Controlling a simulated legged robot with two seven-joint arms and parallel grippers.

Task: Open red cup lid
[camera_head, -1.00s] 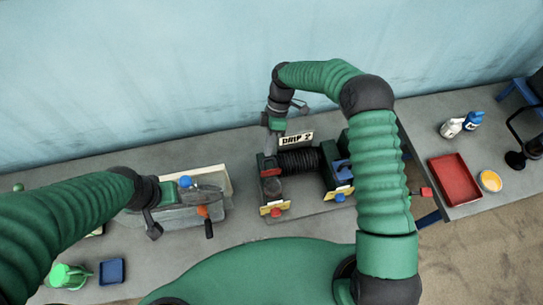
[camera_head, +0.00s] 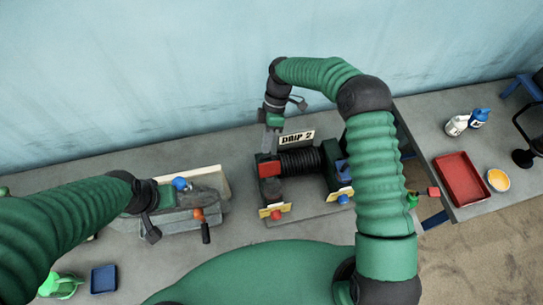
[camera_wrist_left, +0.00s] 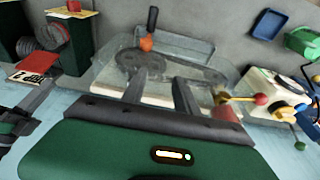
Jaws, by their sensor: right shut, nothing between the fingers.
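A red lid-like block (camera_head: 269,168) shows on the left end of the dark machine by the "DRIP 2" sign (camera_head: 297,138). Whether it is raised or closed is too small to tell. My right gripper (camera_head: 268,146) points down just behind and above the red block. It is shut and empty; whether its tips touch the block is unclear. My left gripper (camera_wrist_left: 168,84) is open and empty, with its two fingers apart over the grey machine with a clear cover (camera_wrist_left: 205,70). In the head view that machine (camera_head: 180,218) stands at the left, by my left wrist.
A black coil (camera_head: 300,161) lies right of the red block. A red tray (camera_head: 461,180), a yellow-topped tub (camera_head: 498,180) and bottles (camera_head: 457,125) stand on the right table. A blue tray (camera_head: 104,279) and a green can (camera_head: 62,286) are at front left.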

